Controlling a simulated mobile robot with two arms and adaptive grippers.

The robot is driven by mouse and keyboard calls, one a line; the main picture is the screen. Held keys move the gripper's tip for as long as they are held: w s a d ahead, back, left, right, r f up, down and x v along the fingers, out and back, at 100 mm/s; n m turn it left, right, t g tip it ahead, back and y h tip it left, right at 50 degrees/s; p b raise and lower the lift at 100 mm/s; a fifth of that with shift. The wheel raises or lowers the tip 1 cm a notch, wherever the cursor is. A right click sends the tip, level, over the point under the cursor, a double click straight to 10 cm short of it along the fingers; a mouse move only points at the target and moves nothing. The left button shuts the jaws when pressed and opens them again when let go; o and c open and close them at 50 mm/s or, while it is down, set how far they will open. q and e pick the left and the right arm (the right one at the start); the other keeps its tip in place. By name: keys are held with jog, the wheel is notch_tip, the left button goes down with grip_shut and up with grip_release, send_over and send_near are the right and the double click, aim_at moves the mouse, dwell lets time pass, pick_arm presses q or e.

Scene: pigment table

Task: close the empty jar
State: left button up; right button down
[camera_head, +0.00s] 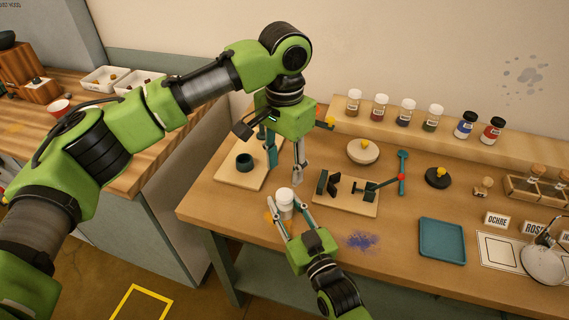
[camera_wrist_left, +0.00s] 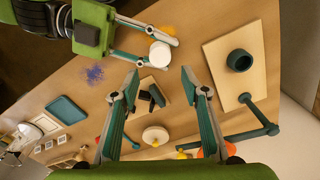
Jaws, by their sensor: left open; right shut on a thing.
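A small jar (camera_head: 285,204) with a white top stands upright near the table's left front edge. Its round white top also shows in the left wrist view (camera_wrist_left: 160,54). I cannot tell whether that top is a fully seated lid. My right gripper (camera_head: 286,212) comes from the front and is shut on the jar, one finger on each side. My left gripper (camera_head: 299,176) is open and empty, pointing down above and just behind the jar. In the left wrist view its fingers (camera_wrist_left: 160,76) are spread wide, with the white top beyond their tips.
A board with a dark clamp (camera_head: 322,182) and a board with a dark green ring (camera_head: 244,162) flank the jar. Several pigment jars (camera_head: 380,107) line the back shelf.

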aim_at(284, 194)
dwell(0.4)
pick_arm(q)
jog(key=shift+f, duration=4)
jog(key=c, duration=1.1)
